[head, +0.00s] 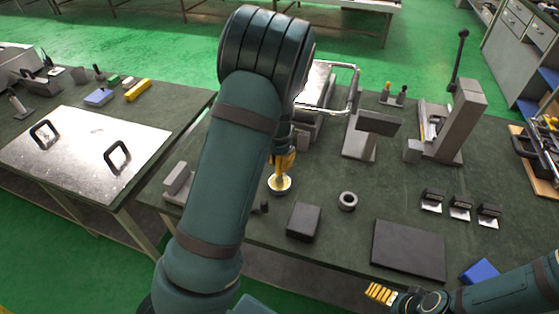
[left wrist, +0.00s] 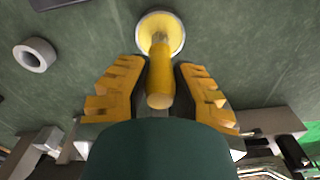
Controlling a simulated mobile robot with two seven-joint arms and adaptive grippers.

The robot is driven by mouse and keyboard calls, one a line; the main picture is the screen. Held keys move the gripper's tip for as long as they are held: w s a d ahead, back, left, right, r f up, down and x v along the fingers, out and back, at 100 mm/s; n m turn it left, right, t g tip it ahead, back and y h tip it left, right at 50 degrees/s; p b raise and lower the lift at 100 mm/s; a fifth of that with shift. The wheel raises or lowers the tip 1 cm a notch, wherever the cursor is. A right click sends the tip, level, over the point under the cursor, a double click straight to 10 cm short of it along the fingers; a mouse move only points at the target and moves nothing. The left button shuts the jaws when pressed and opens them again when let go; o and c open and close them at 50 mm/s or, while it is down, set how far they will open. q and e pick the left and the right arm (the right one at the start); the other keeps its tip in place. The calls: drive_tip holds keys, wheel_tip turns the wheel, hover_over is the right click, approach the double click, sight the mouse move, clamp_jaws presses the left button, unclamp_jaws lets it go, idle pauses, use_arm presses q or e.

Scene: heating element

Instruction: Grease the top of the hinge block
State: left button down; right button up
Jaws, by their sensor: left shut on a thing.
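My left gripper (head: 284,160) is shut on a yellow-handled tool with a round, pale-rimmed disc (head: 280,184) at its lower end. In the left wrist view the yellow handle (left wrist: 160,82) lies between the ribbed yellow fingers (left wrist: 160,95), with the disc beyond the fingertips. A dark block (head: 304,221) stands on the bench, right of and nearer than the disc; I cannot tell for sure whether it is the hinge block. My right gripper (head: 381,293) is at the lower right, away from the tool; its finger opening is unclear.
A grey ring (head: 347,201) lies right of the dark block; a flat dark plate (head: 408,250) lies further right. A grey upright fixture (head: 461,120) and a bracket (head: 372,125) stand behind. Small black-and-silver pieces (head: 460,207) sit at the right. My left arm hides part of the bench.

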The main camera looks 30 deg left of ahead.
use_arm(q)
drive_tip(key=shift+f, duration=0.4)
idle(1.4)
wheel_tip(320, 180, up, 5)
drive_tip(key=p, duration=0.4)
drive_tip(key=shift+r, duration=0.15)
drive_tip(key=shift+r+p, duration=0.9)
drive_tip(key=shift+s+f, duration=0.1)
